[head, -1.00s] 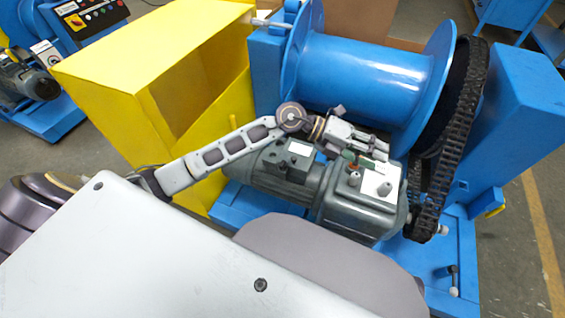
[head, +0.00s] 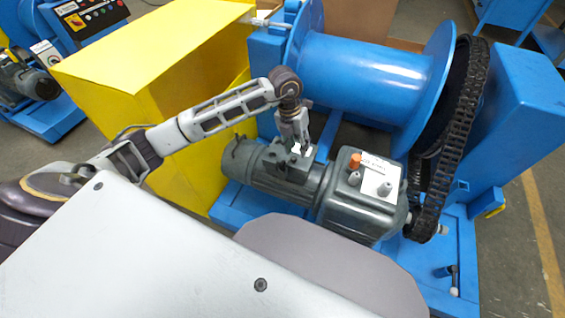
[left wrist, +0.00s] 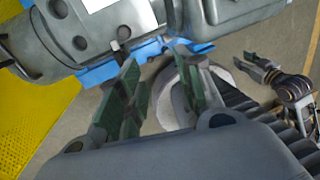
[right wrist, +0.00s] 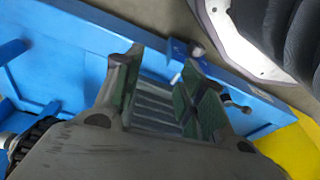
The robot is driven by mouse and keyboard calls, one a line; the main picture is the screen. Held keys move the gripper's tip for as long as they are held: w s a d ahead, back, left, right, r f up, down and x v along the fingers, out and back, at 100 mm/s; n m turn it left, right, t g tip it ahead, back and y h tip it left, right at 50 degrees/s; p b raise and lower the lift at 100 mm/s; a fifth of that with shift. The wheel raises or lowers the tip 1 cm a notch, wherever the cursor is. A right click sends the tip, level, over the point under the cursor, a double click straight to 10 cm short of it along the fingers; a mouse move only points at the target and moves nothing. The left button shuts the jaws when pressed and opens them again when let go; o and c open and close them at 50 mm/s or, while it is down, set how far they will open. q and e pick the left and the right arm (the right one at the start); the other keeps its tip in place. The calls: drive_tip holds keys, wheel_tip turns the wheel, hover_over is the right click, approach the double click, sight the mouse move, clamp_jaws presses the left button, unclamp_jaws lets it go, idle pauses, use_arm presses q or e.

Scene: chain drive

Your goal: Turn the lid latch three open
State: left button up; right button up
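The grey motor's terminal box (head: 285,163) has a lid with small dark latch parts, partly hidden by my left gripper (head: 296,146). My left gripper points down at the box. In the left wrist view its fingers (left wrist: 158,75) stand apart, with nothing held between them. A small dark latch tab (left wrist: 121,50) sticks out from the box edge near the left fingertip; I cannot tell if they touch. My right gripper (right wrist: 162,75) is open and empty above the blue base frame. It also shows at the right of the left wrist view (left wrist: 262,65).
The gearbox (head: 360,200) beside the motor carries an orange knob (head: 354,160) and grey knobs. A black chain (head: 460,120) and blue drum (head: 365,80) stand behind. A yellow guard (head: 150,70) is at left. Small levers (right wrist: 230,100) stand on the blue base (right wrist: 70,60).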

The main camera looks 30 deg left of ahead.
use_arm(q)
drive_tip(key=y, duration=0.2)
hover_over(283, 163)
drive_tip(key=shift+a+r+n, duration=0.15)
drive_tip(key=shift+r+n, duration=0.15)
drive_tip(key=shift+n, duration=0.1)
use_arm(e)
drive_tip(key=shift+s+f, duration=0.2)
drive_tip(key=shift+f, duration=0.3)
use_arm(q)
wheel_tip(283, 163, down, 12)
drive_tip(key=shift+f+b, duration=0.1)
drive_tip(key=shift+b, duration=0.9)
drive_tip(key=shift+f, duration=0.8)
use_arm(e)
wheel_tip(283, 163, up, 7)
drive_tip(key=a, duration=0.1)
drive_tip(key=shift+s+a, duration=0.15)
drive_tip(key=shift+a, duration=0.1)
